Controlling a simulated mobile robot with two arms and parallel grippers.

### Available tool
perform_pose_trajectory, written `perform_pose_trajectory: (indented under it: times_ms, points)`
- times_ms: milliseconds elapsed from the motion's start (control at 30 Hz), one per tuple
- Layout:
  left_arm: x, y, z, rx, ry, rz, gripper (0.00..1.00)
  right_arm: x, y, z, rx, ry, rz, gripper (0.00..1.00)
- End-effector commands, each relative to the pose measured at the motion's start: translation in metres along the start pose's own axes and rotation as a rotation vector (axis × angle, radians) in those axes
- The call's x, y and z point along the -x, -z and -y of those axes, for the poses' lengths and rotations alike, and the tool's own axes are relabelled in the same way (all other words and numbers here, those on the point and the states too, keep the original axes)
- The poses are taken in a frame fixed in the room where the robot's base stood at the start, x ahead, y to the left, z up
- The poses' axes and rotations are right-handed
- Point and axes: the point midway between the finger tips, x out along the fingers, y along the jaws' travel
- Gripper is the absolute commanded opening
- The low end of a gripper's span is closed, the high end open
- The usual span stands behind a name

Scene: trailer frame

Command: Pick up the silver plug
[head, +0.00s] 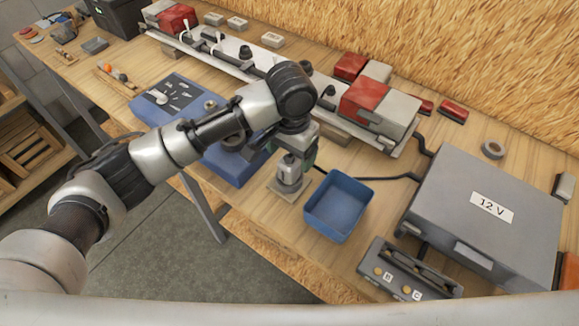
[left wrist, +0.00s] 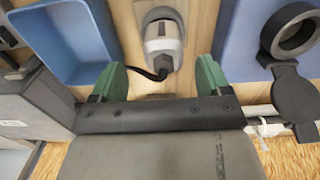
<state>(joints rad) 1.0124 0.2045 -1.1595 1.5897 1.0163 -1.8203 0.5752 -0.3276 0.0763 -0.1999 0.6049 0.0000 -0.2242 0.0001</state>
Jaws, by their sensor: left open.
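The silver plug (head: 289,170) stands upright on a small pale block (head: 290,189) on the workbench. In the left wrist view the plug (left wrist: 162,38) is a silver-grey body with a black cable end pointing toward my gripper. My left gripper (left wrist: 163,78) is open, with a green fingertip on either side of the plug's line. The plug's body lies just beyond the tips, and I see no contact. In the head view the gripper (head: 300,148) is pointed down at the plug, and its fingers are partly hidden. My right gripper is in neither view.
A blue bin (head: 338,205) stands close right of the plug. A blue unit (head: 228,163) with a dark ring (left wrist: 291,30) is close on the other side. A pale rail with lamps lies behind.

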Motion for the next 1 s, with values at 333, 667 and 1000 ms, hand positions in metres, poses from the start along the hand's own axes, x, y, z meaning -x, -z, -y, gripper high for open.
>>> perform_pose_trajectory:
  times_ms: [333, 667, 1000]
  points:
    - [-0.045, 0.000, 0.004, 0.000, 0.000, 0.002, 0.77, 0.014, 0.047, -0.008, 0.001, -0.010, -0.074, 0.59]
    - [-0.047, 0.000, 0.004, -0.001, 0.000, 0.000, 0.67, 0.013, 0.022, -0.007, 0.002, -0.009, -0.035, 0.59]
    - [-0.046, 0.001, 0.004, -0.001, 0.000, -0.001, 0.38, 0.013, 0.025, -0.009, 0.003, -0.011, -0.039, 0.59]
